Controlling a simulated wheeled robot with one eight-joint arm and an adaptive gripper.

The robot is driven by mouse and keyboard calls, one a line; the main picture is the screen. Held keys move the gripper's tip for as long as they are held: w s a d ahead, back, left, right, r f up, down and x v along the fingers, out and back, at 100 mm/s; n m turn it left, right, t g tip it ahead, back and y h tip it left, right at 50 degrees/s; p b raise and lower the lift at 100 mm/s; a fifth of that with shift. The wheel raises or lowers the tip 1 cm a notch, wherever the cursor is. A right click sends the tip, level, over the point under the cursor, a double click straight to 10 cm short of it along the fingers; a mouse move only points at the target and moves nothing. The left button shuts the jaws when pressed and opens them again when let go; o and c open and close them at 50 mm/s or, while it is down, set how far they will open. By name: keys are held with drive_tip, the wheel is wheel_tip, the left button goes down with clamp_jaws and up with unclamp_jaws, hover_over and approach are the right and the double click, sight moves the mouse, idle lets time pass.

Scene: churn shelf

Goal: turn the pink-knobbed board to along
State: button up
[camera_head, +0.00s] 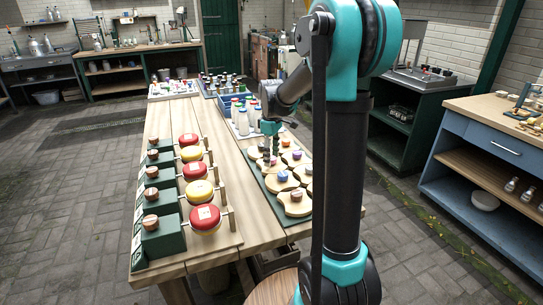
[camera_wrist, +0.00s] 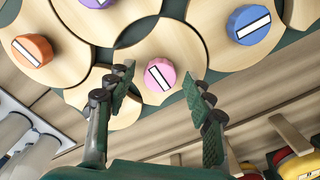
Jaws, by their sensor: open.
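The pink-knobbed board (camera_wrist: 160,48) is a round wooden plate with a pink knob (camera_wrist: 159,74) that bears a white bar mark. My gripper (camera_wrist: 158,92) is open, with one dark fingertip on each side of the pink knob and gaps between. In the head view my gripper (camera_head: 271,148) points down over the left part of the green panel (camera_head: 284,218). The pink knob (camera_head: 272,160) shows only in part beneath the fingers there. Whether the fingertips reach down to knob height is unclear.
Other wooden boards crowd close, with a blue knob (camera_wrist: 250,24), an orange knob (camera_wrist: 31,50) and a purple knob (camera_wrist: 97,2). White bottles (camera_head: 243,122) stand behind.

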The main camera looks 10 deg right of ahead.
drive_tip(key=shift+c, duration=0.4)
drive_tip(key=c, duration=1.1)
drive_tip(key=shift+m, duration=0.4)
drive_tip(key=m, duration=0.3)
drive_tip(key=shift+m, duration=0.4)
drive_tip(key=m, duration=1.3)
drive_tip(key=shift+m, duration=0.3)
